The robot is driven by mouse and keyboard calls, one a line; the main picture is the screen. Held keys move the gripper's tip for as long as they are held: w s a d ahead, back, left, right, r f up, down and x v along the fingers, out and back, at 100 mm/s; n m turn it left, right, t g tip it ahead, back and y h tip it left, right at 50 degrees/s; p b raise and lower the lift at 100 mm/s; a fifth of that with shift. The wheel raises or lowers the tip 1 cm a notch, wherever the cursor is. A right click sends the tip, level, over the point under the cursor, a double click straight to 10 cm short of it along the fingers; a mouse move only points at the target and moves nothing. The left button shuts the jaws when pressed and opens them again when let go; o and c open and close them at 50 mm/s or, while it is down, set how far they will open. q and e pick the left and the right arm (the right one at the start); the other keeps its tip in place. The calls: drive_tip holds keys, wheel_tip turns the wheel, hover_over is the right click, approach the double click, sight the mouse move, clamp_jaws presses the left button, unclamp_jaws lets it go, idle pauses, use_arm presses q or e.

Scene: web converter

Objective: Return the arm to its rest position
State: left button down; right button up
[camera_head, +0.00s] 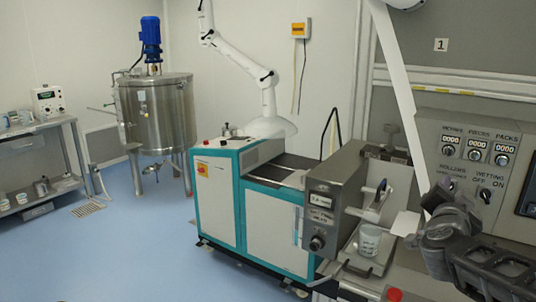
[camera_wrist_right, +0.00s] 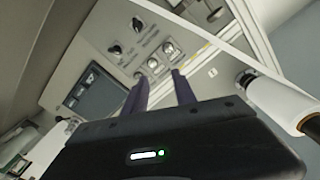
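My right arm comes in at the lower right of the head view, in front of the grey control panel (camera_head: 468,158). Its dark gripper (camera_head: 446,205) is raised beside the panel's lower left part. In the wrist view the two dark fingers of the right gripper (camera_wrist_right: 160,90) stand apart, with nothing visible between them. The control panel also shows beyond the fingers in the wrist view (camera_wrist_right: 110,60). My left gripper is not in view.
A white cup (camera_head: 369,240) stands on a machine tray left of my right gripper. A grey box with a display (camera_head: 320,215) is beside it. A teal-and-white machine (camera_head: 270,210) stands further left. A steel tank (camera_head: 160,112) and shelf (camera_head: 35,160) are farther back. Blue floor is clear at left.

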drive_tip(key=w+a+f+n+y, duration=0.2)
drive_tip(key=a+f+y, duration=0.1)
drive_tip(key=a+f, duration=0.25)
drive_tip(key=w+a+f+n+y, duration=0.2)
drive_tip(key=w+a+f+y, duration=0.1)
drive_tip(key=a+f, duration=0.3)
drive_tip(key=s+a+f+n+g+y+b, duration=0.15)
drive_tip(key=a+f, duration=0.35)
drive_tip(key=f, duration=0.7)
drive_tip(key=s+a+f+n+g+y, duration=0.25)
drive_tip(key=a+f, duration=0.25)
drive_tip(key=f, duration=0.7)
drive_tip(key=s+a+f+n+g+y+b, duration=0.1)
drive_tip(key=s+a+f+g+y, duration=0.1)
drive_tip(key=s+a+f, duration=0.45)
drive_tip(key=s+a+f+n+g+y, duration=0.15)
drive_tip(key=s+f, duration=0.25)
drive_tip(key=f, duration=0.5)
drive_tip(key=s+a+f+g+b, duration=0.1)
drive_tip(key=s+a+f+g, duration=0.2)
drive_tip(key=s+f, duration=0.4)
drive_tip(key=s+a+f+n+g+y+b, duration=0.1)
drive_tip(key=s+a+f+g, duration=0.2)
drive_tip(key=s+f, duration=0.5)
drive_tip(key=s+a, duration=0.1)
drive_tip(key=s, duration=0.4)
drive_tip(key=shift+s+a+f, duration=0.2)
drive_tip(key=shift+s+a, duration=0.15)
drive_tip(key=shift+a, duration=0.05)
drive_tip(key=shift+y, duration=0.25)
